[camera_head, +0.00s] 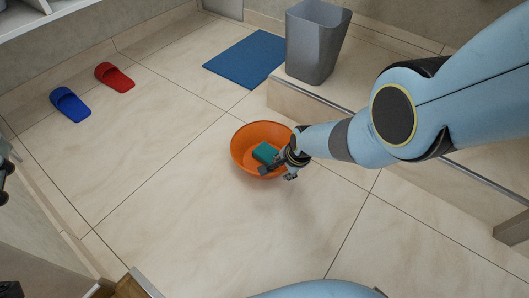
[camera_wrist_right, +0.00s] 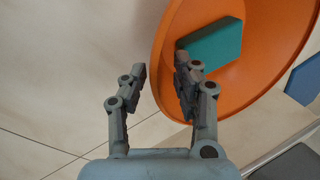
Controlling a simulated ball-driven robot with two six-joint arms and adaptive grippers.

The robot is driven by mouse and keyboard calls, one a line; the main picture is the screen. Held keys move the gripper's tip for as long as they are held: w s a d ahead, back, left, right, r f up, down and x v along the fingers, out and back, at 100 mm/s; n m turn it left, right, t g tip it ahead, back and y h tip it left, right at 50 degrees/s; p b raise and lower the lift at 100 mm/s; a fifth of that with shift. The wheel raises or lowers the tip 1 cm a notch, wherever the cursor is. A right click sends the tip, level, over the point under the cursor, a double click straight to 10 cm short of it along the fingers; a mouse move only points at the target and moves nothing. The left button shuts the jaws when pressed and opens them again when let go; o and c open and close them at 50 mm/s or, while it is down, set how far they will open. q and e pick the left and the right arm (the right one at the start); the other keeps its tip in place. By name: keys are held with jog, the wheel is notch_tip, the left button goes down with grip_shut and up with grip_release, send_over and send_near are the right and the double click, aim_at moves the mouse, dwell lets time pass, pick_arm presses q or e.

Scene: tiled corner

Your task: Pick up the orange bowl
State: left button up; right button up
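The orange bowl (camera_head: 240,157) stands on the tiled floor near the middle of the head view, with a teal block (camera_head: 265,153) in it. My right gripper (camera_head: 281,175) is at the bowl's near right rim. In the right wrist view the orange bowl (camera_wrist_right: 262,88) fills the upper right, with the teal block (camera_wrist_right: 213,46) inside. There my right gripper (camera_wrist_right: 160,72) is open, one finger outside the rim and the other over the bowl's inner side. A gap shows between the outer finger and the rim.
A grey bin (camera_head: 315,45) and a blue mat (camera_head: 246,58) lie beyond the bowl. A red slipper (camera_head: 115,77) and a blue slipper (camera_head: 70,104) are at the upper left. A raised step (camera_head: 305,100) runs right of the bowl. The floor left of the bowl is clear.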

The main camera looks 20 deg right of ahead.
grip_shut()
dwell(0.5)
